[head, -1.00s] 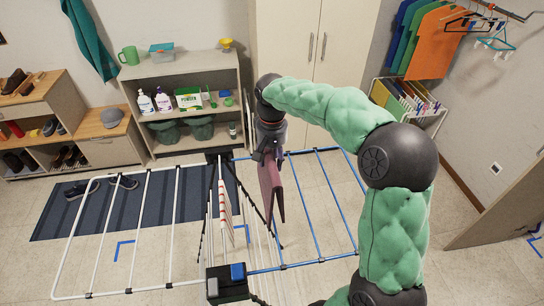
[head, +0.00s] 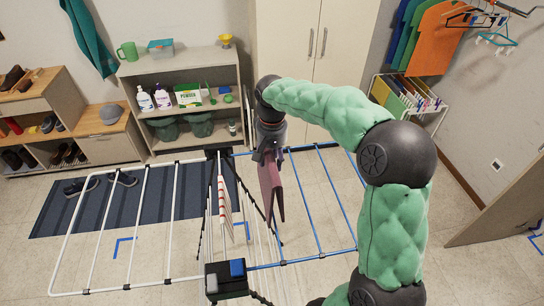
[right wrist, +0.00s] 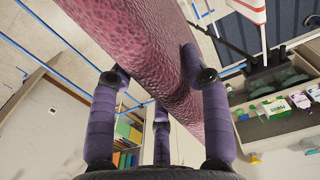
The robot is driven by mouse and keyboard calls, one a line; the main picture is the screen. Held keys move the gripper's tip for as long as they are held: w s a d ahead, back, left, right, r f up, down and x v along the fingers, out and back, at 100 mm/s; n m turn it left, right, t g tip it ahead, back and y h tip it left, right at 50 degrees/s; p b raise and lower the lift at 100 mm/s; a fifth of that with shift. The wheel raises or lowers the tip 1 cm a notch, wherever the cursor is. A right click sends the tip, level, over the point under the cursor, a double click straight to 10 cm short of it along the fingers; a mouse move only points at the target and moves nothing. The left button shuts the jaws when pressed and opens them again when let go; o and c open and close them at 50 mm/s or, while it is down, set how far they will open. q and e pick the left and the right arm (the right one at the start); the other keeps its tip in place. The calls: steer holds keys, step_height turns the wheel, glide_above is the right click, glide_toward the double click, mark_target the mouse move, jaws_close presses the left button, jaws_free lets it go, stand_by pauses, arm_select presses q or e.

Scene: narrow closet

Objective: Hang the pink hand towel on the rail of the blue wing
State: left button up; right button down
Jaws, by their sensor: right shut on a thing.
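The pink hand towel (head: 271,190) hangs folded from my right gripper (head: 268,152), which is shut on its upper edge. In the right wrist view, the textured pink towel (right wrist: 150,45) lies between the purple fingers (right wrist: 160,80). The drying rack's blue wing (head: 315,205), with several blue rails, extends to the right of the rack's centre. In the head view the towel shows over the wing's inner left side, beside the centre frame. I cannot tell whether it touches a rail. My left gripper is not in view.
A red-and-white striped cloth (head: 222,205) hangs at the rack's centre, left of the towel. The white wing (head: 130,288) spreads left over a dark striped mat. A shelf (head: 196,57) and a tall cabinet (head: 345,30) stand behind. Floor right of the blue wing is clear.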

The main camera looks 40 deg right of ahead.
step_height(320, 180, down, 22)
steer(key=b, duration=1.2)
steer(key=shift+r+b, duration=0.15)
steer(key=shift+b, duration=0.25)
stand_by(1.9)
stand_by(0.4)
steer(key=c, duration=0.5)
jaws_free()
step_height(320, 180, up, 12)
steer(key=shift+f, duration=0.1)
